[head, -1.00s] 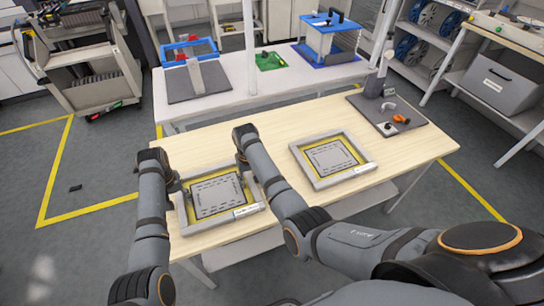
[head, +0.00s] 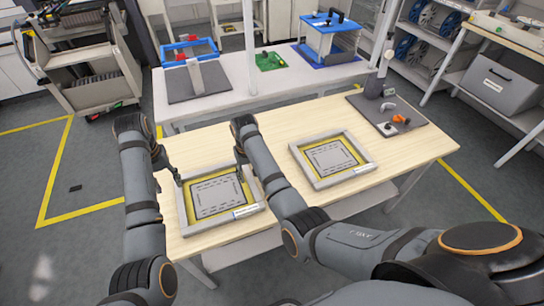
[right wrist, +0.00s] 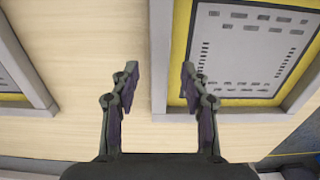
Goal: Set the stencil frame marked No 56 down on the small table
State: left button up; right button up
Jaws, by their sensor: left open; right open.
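A grey stencil frame with a yellow inner border (head: 220,225) lies flat at the left of a wooden-topped table (head: 290,122). A similar frame (head: 315,182) lies to its right. Each has a white label at its near right corner, too small to read. My left gripper (head: 172,172) is open, by the far left corner of the left frame. My right gripper (head: 242,160) is open by that frame's far right corner. In the right wrist view, the open fingers (right wrist: 160,80) are either side of a frame's side bar (right wrist: 158,60), with nothing gripped.
A grey mat (head: 410,126) with small fittings lies at the table's right end. Behind is a white bench (head: 240,92) with blue-framed fixtures. Bare wood lies between the frames. A trolley (head: 85,75) stands back left.

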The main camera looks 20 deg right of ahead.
notch_tip(320, 180, up, 8)
jog(key=shift+r, duration=0.25)
